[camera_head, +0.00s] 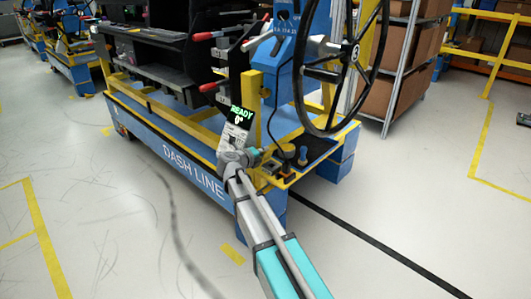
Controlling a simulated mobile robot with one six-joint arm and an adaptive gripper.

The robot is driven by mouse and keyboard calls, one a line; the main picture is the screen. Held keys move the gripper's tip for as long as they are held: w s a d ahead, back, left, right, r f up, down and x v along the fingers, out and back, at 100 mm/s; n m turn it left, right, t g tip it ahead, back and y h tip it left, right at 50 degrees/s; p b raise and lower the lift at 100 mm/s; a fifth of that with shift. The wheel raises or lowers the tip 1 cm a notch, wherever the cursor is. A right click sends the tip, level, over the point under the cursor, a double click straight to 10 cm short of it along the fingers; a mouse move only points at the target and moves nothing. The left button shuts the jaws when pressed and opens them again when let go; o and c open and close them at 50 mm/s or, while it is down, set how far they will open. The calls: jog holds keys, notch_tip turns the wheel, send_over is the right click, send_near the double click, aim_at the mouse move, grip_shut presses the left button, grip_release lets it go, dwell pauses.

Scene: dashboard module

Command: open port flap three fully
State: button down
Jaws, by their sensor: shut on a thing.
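My arm reaches up from the bottom of the picture to the front corner of the blue and yellow dash cart. My gripper (256,156) is at its end, beside the small yellow-edged shelf at that corner. It is shut on a small part there, mostly hidden by the wrist and too small to identify. I cannot make out port flap three or its angle. A small display (242,115) just above the gripper reads "READY" and "0°" in green. A pale printed card (236,136) is below it.
The shelf holds a dark box (285,151) and a blue-topped piece (303,155). A black steering wheel (343,70) on a blue column overhangs it. Red-handled levers (204,36) stick out from the black dashboard (160,50).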

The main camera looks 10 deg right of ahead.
jog(key=shift+w, duration=0.15)
jog(key=c, duration=0.6)
grip_release()
jog(key=shift+o, duration=0.2)
